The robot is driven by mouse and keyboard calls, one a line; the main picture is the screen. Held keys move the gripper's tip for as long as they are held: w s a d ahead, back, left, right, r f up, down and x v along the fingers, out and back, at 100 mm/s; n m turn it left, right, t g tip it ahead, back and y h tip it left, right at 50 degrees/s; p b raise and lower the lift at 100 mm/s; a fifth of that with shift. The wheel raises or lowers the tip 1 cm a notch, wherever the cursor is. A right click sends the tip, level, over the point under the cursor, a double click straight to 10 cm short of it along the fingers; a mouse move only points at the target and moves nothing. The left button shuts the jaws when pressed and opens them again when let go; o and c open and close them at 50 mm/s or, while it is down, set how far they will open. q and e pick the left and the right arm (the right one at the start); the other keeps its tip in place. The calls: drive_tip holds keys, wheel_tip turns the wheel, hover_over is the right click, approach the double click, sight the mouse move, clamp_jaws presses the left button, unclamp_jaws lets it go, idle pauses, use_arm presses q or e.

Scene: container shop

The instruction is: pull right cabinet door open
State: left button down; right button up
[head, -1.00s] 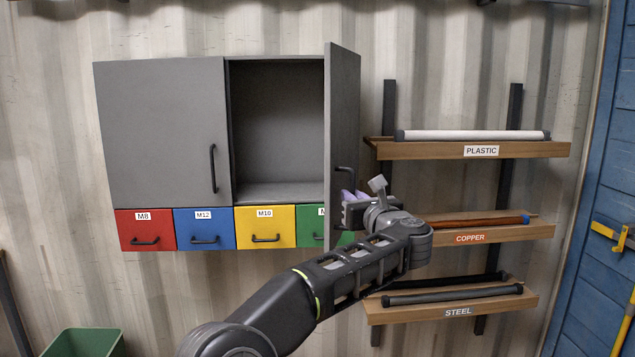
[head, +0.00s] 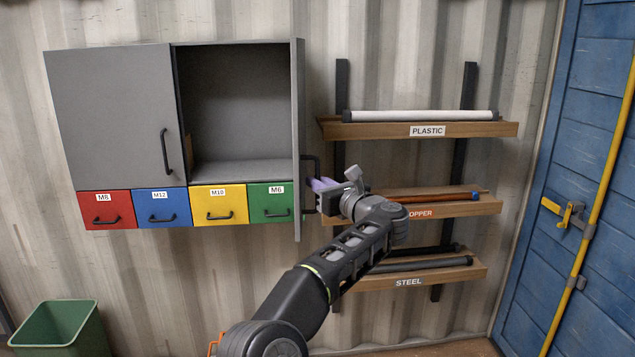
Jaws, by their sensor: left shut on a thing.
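The right cabinet door (head: 298,110) stands swung far out and shows nearly edge-on, with its black handle (head: 313,168) on the right side. The cabinet interior (head: 235,105) behind it is open and looks empty. The left cabinet door (head: 110,115) is closed. My left gripper (head: 318,187) is at the lower part of the right door's handle and is shut on it; the fingers partly hide the grip. My right gripper is not in view.
Red, blue, yellow and green drawers (head: 219,204) sit below the cabinet. Shelves with pipes (head: 417,129) are right of the door, close behind my left arm. A green bin (head: 60,325) stands at lower left. A blue door (head: 575,190) is at far right.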

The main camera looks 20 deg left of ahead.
use_arm(q)
drive_tip(key=c, duration=1.9)
unclamp_jaws()
drive_tip(key=shift+a+r, duration=0.15)
drive_tip(key=shift+r, duration=0.2)
drive_tip(key=shift+c, duration=0.2)
drive_tip(key=o, duration=0.4)
drive_tip(key=shift+w+f, duration=0.15)
drive_tip(key=shift+f, duration=0.1)
drive_tip(key=shift+o, duration=0.3)
drive_tip(key=shift+f, duration=0.1)
drive_tip(key=b+v, duration=0.5)
drive_tip(key=v, duration=0.3)
